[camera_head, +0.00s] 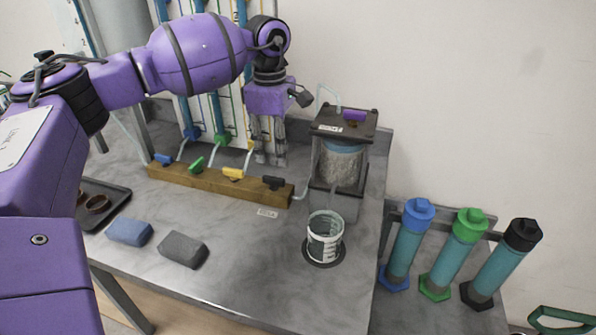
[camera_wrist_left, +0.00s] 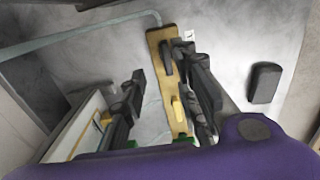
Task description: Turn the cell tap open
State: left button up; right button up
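A wooden block (camera_head: 215,185) on the bench carries a row of blue (camera_head: 163,159), green (camera_head: 197,164), yellow (camera_head: 233,173) and black (camera_head: 273,182) tap levers. The black lever is at the right end, beside a small white label (camera_head: 267,213), too small to read surely. It lies roughly along the block; the green one is angled. My left gripper (camera_head: 270,160) points down behind and above the block's right part, apart from the levers. In the left wrist view its fingers are spread and empty, with the black lever (camera_wrist_left: 167,57) near the right finger. My right gripper is out of view.
A black-topped frame with a clear vessel (camera_head: 342,165) and a purple piece (camera_head: 354,116) stands right of the block. A beaker (camera_head: 324,235) is in front. Blue (camera_head: 130,232) and grey (camera_head: 183,249) pads lie at front left. Capped cylinders (camera_head: 408,245) stand at right.

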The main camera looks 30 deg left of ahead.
aim_at(272, 177)
pick_arm(q)
jog(key=shift+s+a, duration=0.4)
jog(key=f, duration=0.3)
jog(key=shift+s+f, duration=0.25)
jog(key=shift+s, duration=0.15)
notch_tip(272, 177, down, 3)
jog(key=shift+w+d, duration=0.1)
jog(key=shift+w, duration=0.05)
jog(key=shift+f, duration=0.2)
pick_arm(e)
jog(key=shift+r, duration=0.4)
pick_arm(q)
jog(key=c, duration=0.6)
grip_shut()
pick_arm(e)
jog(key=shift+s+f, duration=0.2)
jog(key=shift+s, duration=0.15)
